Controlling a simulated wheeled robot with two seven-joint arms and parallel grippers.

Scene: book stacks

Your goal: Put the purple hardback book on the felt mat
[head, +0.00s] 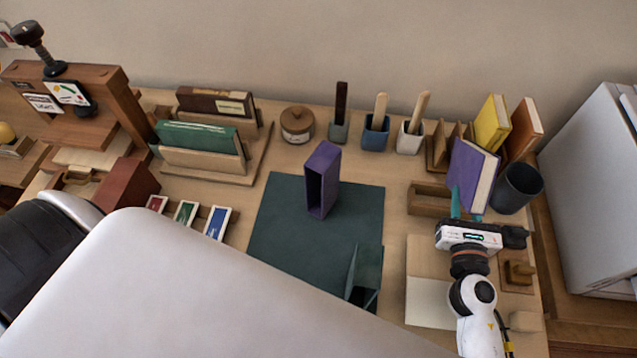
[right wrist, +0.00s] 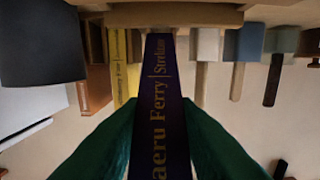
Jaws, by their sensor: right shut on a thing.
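The purple hardback book (head: 472,175) is upright, slightly tilted, at the right of the table, with its cream page edges showing. My right gripper (head: 464,205) is shut on it. In the right wrist view its dark purple spine (right wrist: 163,100) with gold lettering is between the green fingers (right wrist: 160,140). I cannot tell whether its lower edge touches anything. The dark green felt mat (head: 275,230) lies mid-table, left of the gripper. A hollow purple slipcase (head: 322,180) stands upright on it. A dark green open case (head: 366,272) stands at its front right. My left gripper is out of view.
A small wooden tray (head: 425,200) lies left of the held book. Yellow (head: 492,124) and orange (head: 525,130) books stand behind it, and a dark cup (head: 518,188) is to its right. Several tool pots line the back. The mat's left half is clear.

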